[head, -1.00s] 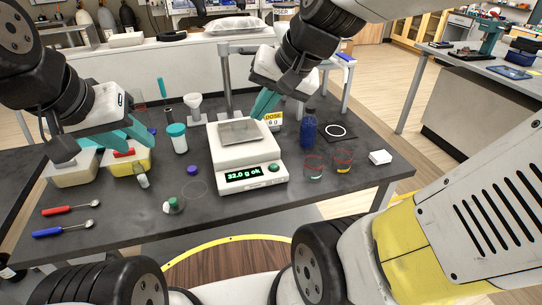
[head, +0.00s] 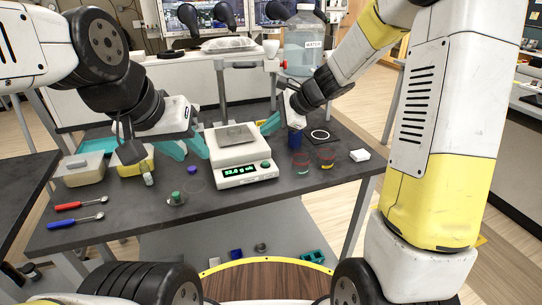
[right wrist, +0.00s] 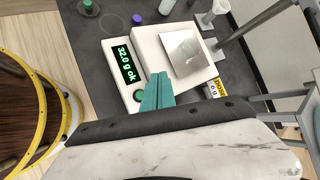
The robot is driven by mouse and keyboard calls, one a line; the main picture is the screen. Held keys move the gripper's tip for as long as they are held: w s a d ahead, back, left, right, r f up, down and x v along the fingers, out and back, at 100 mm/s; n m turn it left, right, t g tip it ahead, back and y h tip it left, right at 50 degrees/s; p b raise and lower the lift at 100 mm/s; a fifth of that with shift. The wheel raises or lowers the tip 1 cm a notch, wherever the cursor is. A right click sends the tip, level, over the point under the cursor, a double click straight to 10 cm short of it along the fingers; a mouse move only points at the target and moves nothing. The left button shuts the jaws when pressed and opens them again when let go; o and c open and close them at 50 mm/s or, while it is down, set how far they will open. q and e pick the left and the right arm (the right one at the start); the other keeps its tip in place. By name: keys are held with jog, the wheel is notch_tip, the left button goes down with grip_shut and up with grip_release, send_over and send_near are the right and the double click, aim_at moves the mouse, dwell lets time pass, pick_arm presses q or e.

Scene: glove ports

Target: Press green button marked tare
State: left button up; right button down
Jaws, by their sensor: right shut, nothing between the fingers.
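The white scale (head: 226,153) stands on the dark table, its display (right wrist: 126,63) reading "32.0 g ok" in the right wrist view. The green button (head: 266,164) is on its front panel, right of the display; no tare lettering is legible. It also shows in the right wrist view (right wrist: 139,96), just left of my fingertips. My right gripper (head: 270,124) is shut and empty, and its teal fingers (right wrist: 157,92) appear over the scale beside the button; contact cannot be told. My left gripper (head: 188,150) is open and empty left of the scale.
A blue bottle (head: 295,140) is close to my right gripper. The table in front of the scale is mostly clear.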

aim_at(268, 163)
jog(key=shift+f, duration=4.4)
jog(key=shift+f, duration=0.1)
jog(key=shift+f, duration=0.3)
jog(key=shift+f, duration=0.4)
jog(key=shift+r, duration=0.8)
jog(key=shift+r, duration=0.1)
jog(key=shift+r, duration=2.45)
